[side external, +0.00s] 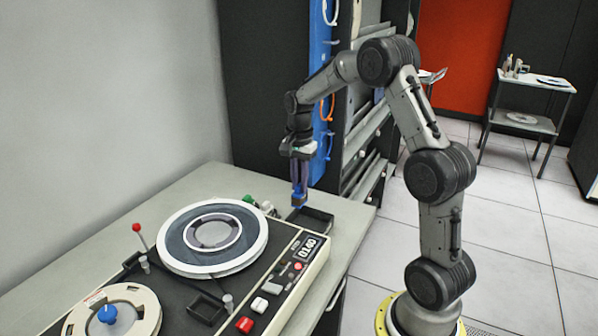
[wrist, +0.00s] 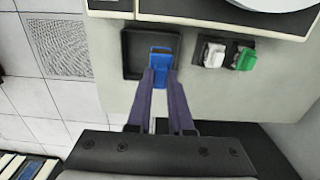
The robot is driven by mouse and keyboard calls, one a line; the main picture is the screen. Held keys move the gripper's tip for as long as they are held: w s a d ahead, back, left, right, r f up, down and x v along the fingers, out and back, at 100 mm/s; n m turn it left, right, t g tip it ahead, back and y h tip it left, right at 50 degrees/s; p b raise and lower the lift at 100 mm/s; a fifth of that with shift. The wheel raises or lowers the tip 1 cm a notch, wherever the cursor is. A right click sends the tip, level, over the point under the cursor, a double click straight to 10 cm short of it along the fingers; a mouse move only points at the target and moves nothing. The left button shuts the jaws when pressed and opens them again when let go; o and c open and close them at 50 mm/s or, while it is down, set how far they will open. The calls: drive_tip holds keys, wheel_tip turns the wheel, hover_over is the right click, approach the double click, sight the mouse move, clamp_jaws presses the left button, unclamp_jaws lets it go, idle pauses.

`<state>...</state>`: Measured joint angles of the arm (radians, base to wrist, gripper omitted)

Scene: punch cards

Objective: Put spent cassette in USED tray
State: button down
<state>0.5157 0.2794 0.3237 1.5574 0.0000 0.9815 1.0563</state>
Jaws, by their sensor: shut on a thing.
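My gripper (side external: 299,190) points down over the far end of the table and is shut on a small blue cassette (side external: 298,201). In the wrist view the blue cassette (wrist: 161,55) sits between the two fingertips (wrist: 160,70). A dark, shallow square tray (wrist: 134,62) lies behind the cassette in that view, and the cassette overlaps its right part. In the side view the tray (side external: 321,218) is just below and right of the fingertips. No USED label is readable on it. I cannot tell whether the cassette touches the tray floor.
A white cassette (wrist: 214,54) and a green cassette (wrist: 244,59) stand in dark holders right of the tray. The tape deck (side external: 286,290) with a large reel (side external: 175,245) fills the nearer table. A dark rack (side external: 358,150) stands behind my gripper.

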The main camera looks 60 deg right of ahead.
sight(299, 196)
drive_tip(key=shift+f, duration=2.35)
drive_tip(key=shift+f, duration=2.5)
drive_tip(key=c, duration=0.7)
unclamp_jaws()
drive_tip(key=shift+c, duration=1.1)
drive_tip(key=shift+r, duration=4)
